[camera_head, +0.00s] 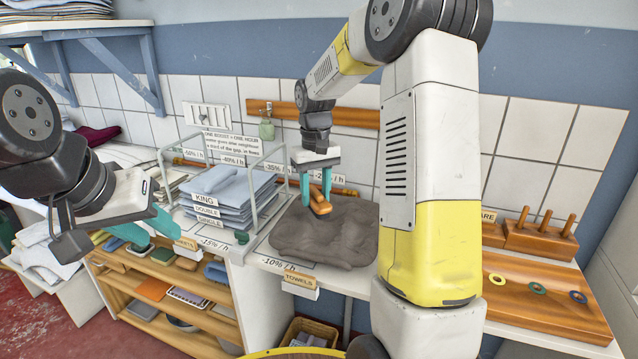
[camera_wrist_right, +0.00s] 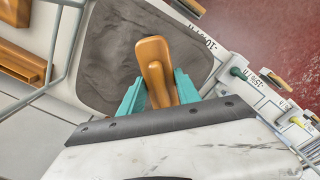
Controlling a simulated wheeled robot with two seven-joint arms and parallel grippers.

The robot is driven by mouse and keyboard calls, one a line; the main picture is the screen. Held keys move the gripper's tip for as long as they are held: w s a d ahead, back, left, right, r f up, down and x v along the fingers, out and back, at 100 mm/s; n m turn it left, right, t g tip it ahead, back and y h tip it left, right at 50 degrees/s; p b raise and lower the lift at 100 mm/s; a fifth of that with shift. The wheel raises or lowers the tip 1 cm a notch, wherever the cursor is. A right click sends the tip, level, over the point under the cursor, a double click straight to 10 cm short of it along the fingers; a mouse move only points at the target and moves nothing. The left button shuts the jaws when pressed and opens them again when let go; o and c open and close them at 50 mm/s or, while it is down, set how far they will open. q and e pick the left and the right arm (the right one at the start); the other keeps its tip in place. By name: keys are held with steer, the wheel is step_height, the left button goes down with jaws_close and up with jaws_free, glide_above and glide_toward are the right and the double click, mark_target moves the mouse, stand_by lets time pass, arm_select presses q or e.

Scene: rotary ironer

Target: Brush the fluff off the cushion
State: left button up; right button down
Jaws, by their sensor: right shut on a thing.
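The grey-brown cushion (camera_head: 335,240) lies on the white counter in the middle of the head view. In the right wrist view the cushion (camera_wrist_right: 115,55) fills the upper middle, with a creased, dark surface. My right gripper (camera_head: 315,190) is shut on an orange-brown wooden brush (camera_head: 319,203), over the back left part of the cushion. The brush (camera_wrist_right: 156,70) also shows between the teal fingers in the right wrist view. I cannot tell whether it touches the cushion. No fluff can be made out. My left gripper (camera_head: 146,229) is open and empty at the left, by the counter's front.
A wire rack with folded blue-grey linen (camera_head: 225,195) stands left of the cushion. A wooden board with coloured rings (camera_head: 540,290) and a peg block (camera_head: 540,236) are at the right. Shelves with several items (camera_head: 170,290) lie below the left gripper.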

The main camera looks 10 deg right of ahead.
steer(key=shift+r, duration=1.4)
